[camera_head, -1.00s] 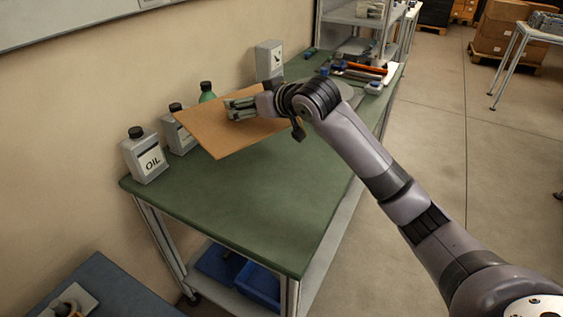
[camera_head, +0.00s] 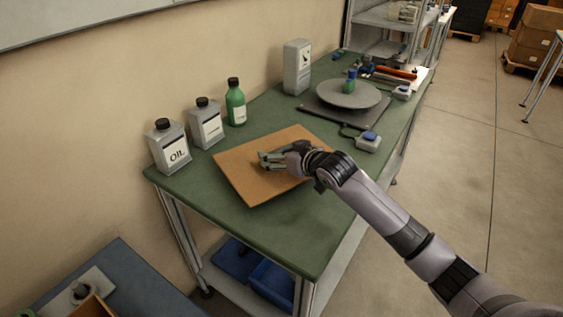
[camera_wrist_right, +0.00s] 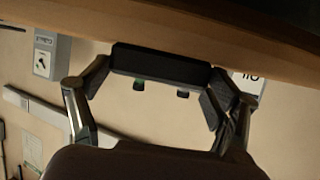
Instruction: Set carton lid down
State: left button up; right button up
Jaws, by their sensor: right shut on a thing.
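The carton lid (camera_head: 237,172) is a flat brown board over the front part of the green bench top. It lies nearly level, low at the bench surface. I cannot tell whether its whole underside touches the bench. My right gripper (camera_head: 268,160) is shut on the lid near its right side, and its fingers show over the board. In the right wrist view the lid (camera_wrist_right: 190,20) crosses the top of the picture, against the gripper (camera_wrist_right: 162,62). My left gripper is not in view.
An oil can (camera_head: 170,148), a second can (camera_head: 206,124) and a green bottle (camera_head: 236,103) stand along the wall beside the lid. A taller grey can (camera_head: 297,68) and a round grey plate (camera_head: 335,95) are farther back. The front bench top (camera_head: 295,230) is clear.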

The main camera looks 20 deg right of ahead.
jog(key=shift+f, duration=1.7)
jog(key=shift+f, duration=0.1)
jog(key=o, duration=1.1)
jog(key=v, duration=1.2)
jog(key=shift+r, duration=0.25)
